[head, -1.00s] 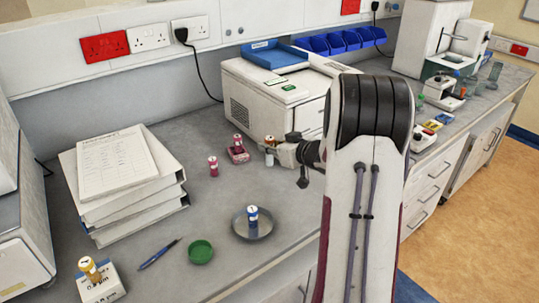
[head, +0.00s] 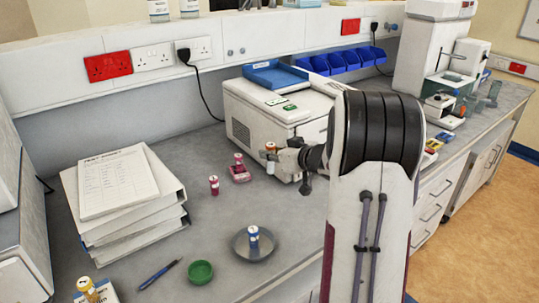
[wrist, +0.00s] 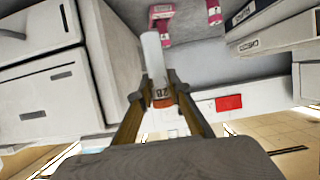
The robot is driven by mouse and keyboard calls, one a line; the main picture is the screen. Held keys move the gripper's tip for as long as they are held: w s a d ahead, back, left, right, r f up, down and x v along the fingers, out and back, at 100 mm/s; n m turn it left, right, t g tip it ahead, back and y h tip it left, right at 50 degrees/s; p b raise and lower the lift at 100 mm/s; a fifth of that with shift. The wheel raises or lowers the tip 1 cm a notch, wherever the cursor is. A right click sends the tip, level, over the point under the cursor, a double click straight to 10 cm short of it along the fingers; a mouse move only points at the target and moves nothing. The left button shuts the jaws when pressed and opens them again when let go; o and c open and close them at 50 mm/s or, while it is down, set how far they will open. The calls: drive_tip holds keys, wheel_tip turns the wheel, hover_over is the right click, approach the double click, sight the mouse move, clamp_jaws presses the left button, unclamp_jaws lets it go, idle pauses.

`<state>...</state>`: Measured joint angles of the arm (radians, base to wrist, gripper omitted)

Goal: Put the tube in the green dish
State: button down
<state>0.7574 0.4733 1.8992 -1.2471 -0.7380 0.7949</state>
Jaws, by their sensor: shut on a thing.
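A pale tube with an orange cap (head: 270,158) is held upright in my gripper (head: 278,156), in front of the white bench machine.
A metal dish (head: 240,250) holds a blue-capped tube (head: 253,235). A pink tube (head: 214,185) and a pink block (head: 240,175) stand on the bench.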

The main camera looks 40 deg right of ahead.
drive_tip(key=shift+w+a+r, duration=0.2)
drive_tip(key=shift+a, duration=0.15)
drive_tip(key=s+a+n+g+y, duration=0.2)
drive_tip(key=s+a+n+y, duration=0.1)
drive_tip(key=a, duration=0.7)
drive_tip(key=s+a+n+g+y, duration=0.2)
drive_tip(key=s+a+n+y, duration=0.2)
drive_tip(key=a, duration=0.7)
drive_tip(key=s+a+n+g+y, duration=0.2)
drive_tip(key=s+a+n+y, duration=0.2)
drive_tip(key=s+a, duration=0.3)
drive_tip(key=a, duration=0.3)
drive_tip(key=shift+s+a+r, duration=0.15)
drive_tip(key=shift+s+a, duration=0.05)
drive_tip(key=shift+s, duration=0.05)
wheel_tip(320, 180, down, 6)
drive_tip(key=shift+f, duration=0.2)
